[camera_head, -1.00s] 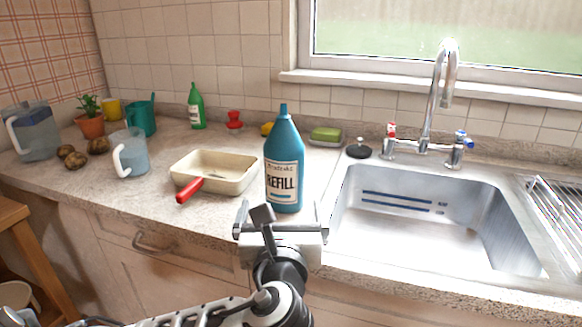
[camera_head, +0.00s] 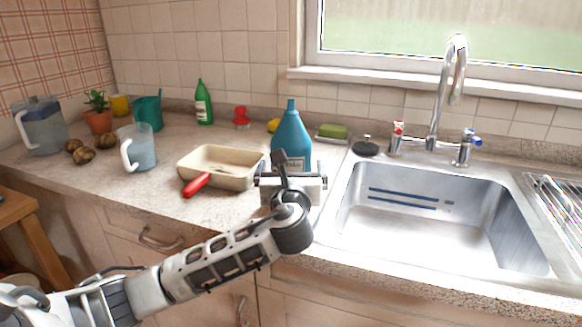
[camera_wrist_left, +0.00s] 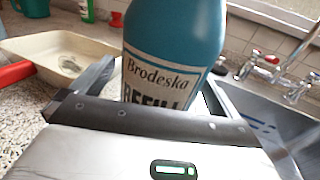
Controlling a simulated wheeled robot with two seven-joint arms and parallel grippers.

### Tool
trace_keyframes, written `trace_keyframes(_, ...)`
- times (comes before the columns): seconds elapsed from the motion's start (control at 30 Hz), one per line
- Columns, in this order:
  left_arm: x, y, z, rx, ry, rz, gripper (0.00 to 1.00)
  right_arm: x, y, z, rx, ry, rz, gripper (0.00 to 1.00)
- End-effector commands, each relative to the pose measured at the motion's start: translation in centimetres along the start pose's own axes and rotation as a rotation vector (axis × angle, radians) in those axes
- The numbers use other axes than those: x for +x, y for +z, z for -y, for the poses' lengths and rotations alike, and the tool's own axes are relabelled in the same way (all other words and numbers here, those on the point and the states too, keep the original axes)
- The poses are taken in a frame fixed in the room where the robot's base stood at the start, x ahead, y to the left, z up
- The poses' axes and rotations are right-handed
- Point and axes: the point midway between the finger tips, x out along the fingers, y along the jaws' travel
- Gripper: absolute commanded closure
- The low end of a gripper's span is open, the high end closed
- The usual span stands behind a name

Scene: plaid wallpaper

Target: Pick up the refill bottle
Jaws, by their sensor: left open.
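The refill bottle (camera_head: 291,136) is teal with a white label and stands upright on the counter, left of the sink. My left gripper (camera_head: 291,180) is open at the bottle's near side and hides its lower part in the head view. In the left wrist view the bottle (camera_wrist_left: 175,45) stands between the two open fingers of my gripper (camera_wrist_left: 150,90), with its label facing the palm. Whether a finger touches it I cannot tell. My right gripper is not in view.
A cream dish (camera_head: 222,153) with a red handle sits close left of the bottle. The steel sink (camera_head: 430,245) is close on the right. A green soap bar (camera_head: 333,131) lies behind. A clear jug (camera_head: 138,148) and green bottle (camera_head: 203,103) stand farther left.

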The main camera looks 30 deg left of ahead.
Motion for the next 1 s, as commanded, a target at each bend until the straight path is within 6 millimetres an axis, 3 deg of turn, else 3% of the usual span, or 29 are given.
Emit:
trace_keyframes(0.3, 0.6, 0.0, 0.0, -0.001, -0.001, -0.001, 0.03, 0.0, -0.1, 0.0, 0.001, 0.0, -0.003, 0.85)
trace_keyframes(0.5, 0.6, 0.0, 0.0, 0.0, 0.0, -0.001, 0.58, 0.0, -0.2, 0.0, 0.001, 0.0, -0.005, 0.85)
trace_keyframes(0.83, 0.6, 0.4, 0.0, -0.001, 0.0, 0.003, 0.58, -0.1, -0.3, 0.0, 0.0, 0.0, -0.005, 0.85)
trace_keyframes(1.0, 0.6, 1.9, 0.0, -0.004, 0.0, 0.006, 0.58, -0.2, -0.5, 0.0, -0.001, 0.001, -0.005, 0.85)
